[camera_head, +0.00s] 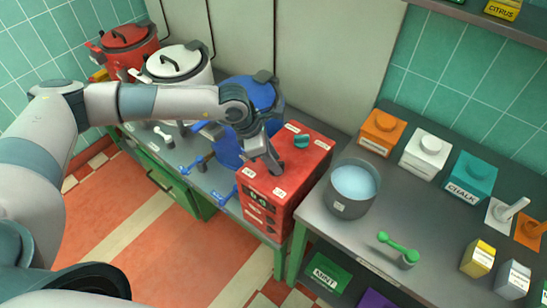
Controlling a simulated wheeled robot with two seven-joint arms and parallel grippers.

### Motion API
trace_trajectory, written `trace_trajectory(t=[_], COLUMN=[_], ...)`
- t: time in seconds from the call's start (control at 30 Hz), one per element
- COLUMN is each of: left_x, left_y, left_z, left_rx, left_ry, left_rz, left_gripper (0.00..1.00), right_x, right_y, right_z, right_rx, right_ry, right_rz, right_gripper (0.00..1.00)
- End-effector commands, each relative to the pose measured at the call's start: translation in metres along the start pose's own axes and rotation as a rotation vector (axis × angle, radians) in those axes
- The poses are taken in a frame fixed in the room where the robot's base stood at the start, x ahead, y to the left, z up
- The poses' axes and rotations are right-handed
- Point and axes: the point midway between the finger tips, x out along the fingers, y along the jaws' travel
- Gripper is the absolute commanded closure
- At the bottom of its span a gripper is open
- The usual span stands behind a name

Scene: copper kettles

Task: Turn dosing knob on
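The red dosing machine (306,166) stands between the kettles and the grey counter on the right. A teal knob (301,141) sits on its top face near the back, with small white labels around it. I cannot read which label belongs to which control. My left gripper (268,158) points down over the left part of the machine's top, to the left of the teal knob and apart from it. Its fingers hide part of the top, and I cannot tell whether they are open or touching anything there. My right gripper is not in view.
Blue (259,91), white (177,63) and red (127,42) kettles stand along the back left. A grey pot (350,205) of pale blue liquid stands close right of the machine. A green scoop (397,247) and several coloured containers occupy the right counter.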

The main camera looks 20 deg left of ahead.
Motion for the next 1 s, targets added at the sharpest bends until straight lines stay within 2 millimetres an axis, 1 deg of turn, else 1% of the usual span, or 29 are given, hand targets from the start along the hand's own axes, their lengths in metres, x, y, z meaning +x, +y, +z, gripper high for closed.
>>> trace_trajectory(t=[0.17, 0.2, 0.3, 0.67, 0.87, 1.0], left_x=[0.000, 0.000, 0.000, 0.001, 0.004, 0.005], left_y=[0.000, 0.000, 0.000, 0.000, -0.001, -0.002], left_z=[0.000, 0.000, 0.000, -0.001, -0.002, -0.003], left_rx=[0.000, 0.000, 0.000, -0.018, -0.075, -0.149], left_ry=[0.000, 0.000, 0.001, 0.001, 0.001, -0.001], left_rz=[0.000, 0.000, 0.000, 0.007, 0.031, 0.062], left_gripper=[0.69, 0.78, 1.00, 1.00, 1.00, 1.00], right_x=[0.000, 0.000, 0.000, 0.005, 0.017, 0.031], right_y=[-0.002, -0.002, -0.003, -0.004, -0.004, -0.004], right_z=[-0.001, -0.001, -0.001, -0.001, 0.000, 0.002], right_rx=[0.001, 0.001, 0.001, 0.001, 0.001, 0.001], right_ry=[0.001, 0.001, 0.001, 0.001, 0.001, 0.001], right_rz=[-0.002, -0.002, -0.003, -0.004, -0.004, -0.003], right_gripper=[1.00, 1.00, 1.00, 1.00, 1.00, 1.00])
